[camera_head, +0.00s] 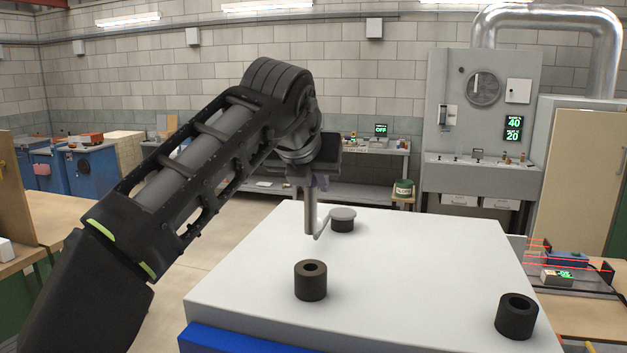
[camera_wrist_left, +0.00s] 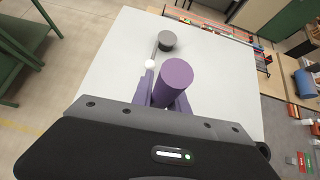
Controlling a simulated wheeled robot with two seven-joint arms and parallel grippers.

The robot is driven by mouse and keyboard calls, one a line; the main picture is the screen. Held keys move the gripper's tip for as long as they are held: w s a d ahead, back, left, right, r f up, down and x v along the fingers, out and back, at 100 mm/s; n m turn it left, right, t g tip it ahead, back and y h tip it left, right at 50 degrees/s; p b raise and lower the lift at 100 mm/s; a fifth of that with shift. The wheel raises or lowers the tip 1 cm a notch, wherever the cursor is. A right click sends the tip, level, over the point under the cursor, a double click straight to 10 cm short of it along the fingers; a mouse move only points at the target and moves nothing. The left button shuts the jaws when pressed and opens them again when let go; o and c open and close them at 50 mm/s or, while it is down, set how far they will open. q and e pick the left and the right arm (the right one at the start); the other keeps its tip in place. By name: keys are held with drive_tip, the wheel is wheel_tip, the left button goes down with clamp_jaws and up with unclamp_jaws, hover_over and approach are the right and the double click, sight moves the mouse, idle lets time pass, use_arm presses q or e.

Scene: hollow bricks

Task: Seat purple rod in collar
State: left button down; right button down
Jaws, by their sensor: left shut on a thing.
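My left gripper (camera_head: 312,183) is shut on the purple rod (camera_head: 311,212), which hangs upright in the air over the white table. The wrist view shows the rod's round purple end (camera_wrist_left: 178,73) between the purple fingers (camera_wrist_left: 166,98). A dark brown hollow collar (camera_head: 311,285) stands upright on the table, nearer to the head camera and lower in the picture than the rod's tip. A black hollow collar (camera_head: 516,318) stands near the right front corner. The rod is apart from both collars. My right gripper is not in view.
A black cylinder with a grey disc top (camera_head: 343,222) stands behind the rod, with a thin grey bar (camera_head: 322,228) beside it; contact with the rod is unclear. The white table (camera_head: 420,270) is otherwise clear. A bench with devices (camera_head: 566,270) stands at right.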

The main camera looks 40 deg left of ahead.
use_arm(q)
drive_tip(key=b, duration=0.5)
hover_over(314, 260)
drive_tip(key=shift+f, duration=2.9)
drive_tip(key=shift+p, duration=0.55)
drive_tip(key=shift+f+b, duration=2.55)
drive_tip(key=shift+f, duration=0.7)
drive_tip(key=c, duration=1.2)
unclamp_jaws()
